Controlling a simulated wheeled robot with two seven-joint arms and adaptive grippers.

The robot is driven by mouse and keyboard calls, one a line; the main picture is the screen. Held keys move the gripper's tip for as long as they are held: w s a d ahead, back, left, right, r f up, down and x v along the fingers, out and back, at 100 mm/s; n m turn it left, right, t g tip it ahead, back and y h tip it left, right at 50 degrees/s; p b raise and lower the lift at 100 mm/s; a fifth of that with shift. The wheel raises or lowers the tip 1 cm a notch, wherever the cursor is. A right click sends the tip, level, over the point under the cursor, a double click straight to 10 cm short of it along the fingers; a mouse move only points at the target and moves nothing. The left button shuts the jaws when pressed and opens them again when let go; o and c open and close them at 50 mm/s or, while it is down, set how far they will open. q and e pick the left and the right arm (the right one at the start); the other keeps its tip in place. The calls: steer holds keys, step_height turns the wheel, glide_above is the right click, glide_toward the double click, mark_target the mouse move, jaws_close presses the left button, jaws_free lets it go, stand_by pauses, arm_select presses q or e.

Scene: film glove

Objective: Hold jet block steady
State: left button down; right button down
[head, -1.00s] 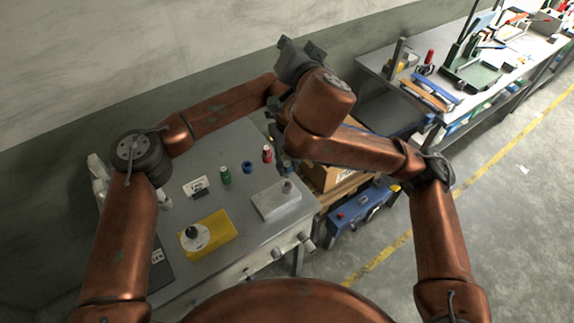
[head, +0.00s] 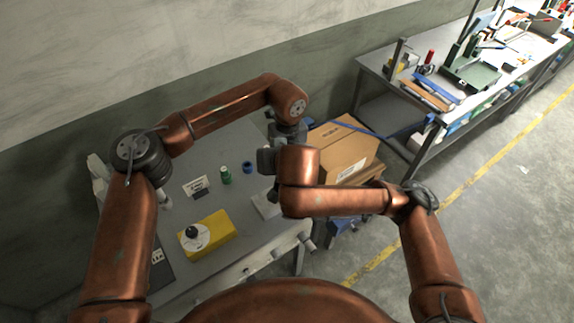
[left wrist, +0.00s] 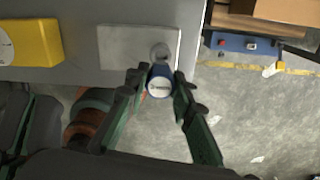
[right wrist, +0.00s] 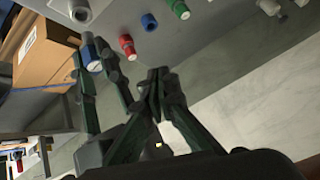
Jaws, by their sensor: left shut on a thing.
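The pale grey block with a round knob (left wrist: 120,45), which I take for the jet block, lies at the table's edge in the left wrist view. In the head view the block (head: 264,206) is partly covered by my right arm. My left gripper (left wrist: 161,82) is shut on a blue cylinder with a white label (left wrist: 159,88), close by the knob; I cannot tell whether they touch. The cylinder also shows in the right wrist view (right wrist: 91,52). My right gripper (right wrist: 158,75) is shut and looks empty, beside the left one. Both fingertips are hidden in the head view.
A red bottle (right wrist: 127,46), a blue ring (head: 247,167) and a green bottle (head: 225,175) stand on the table. A yellow block (head: 220,232) carries a white disc. A cardboard box (head: 345,150) lies right of the table. A cluttered bench stands far right.

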steer(key=shift+s+d+f+n+g, duration=0.15)
steer(key=shift+f+n+g, duration=0.45)
steer(key=shift+f, duration=2.15)
steer(key=shift+s+d+f+n+g, duration=0.15)
steer(key=shift+f+n, duration=0.85)
steer(key=shift+f, duration=1.8)
steer(key=shift+s+d+f+n+g, duration=0.15)
steer(key=shift+f+n+g, duration=0.5)
steer(key=shift+f, duration=2.1)
steer(key=shift+w+f, duration=0.1)
steer(key=shift+f, duration=0.25)
steer(key=shift+f, duration=0.65)
steer(key=shift+f, duration=0.15)
steer(key=shift+f, duration=0.7)
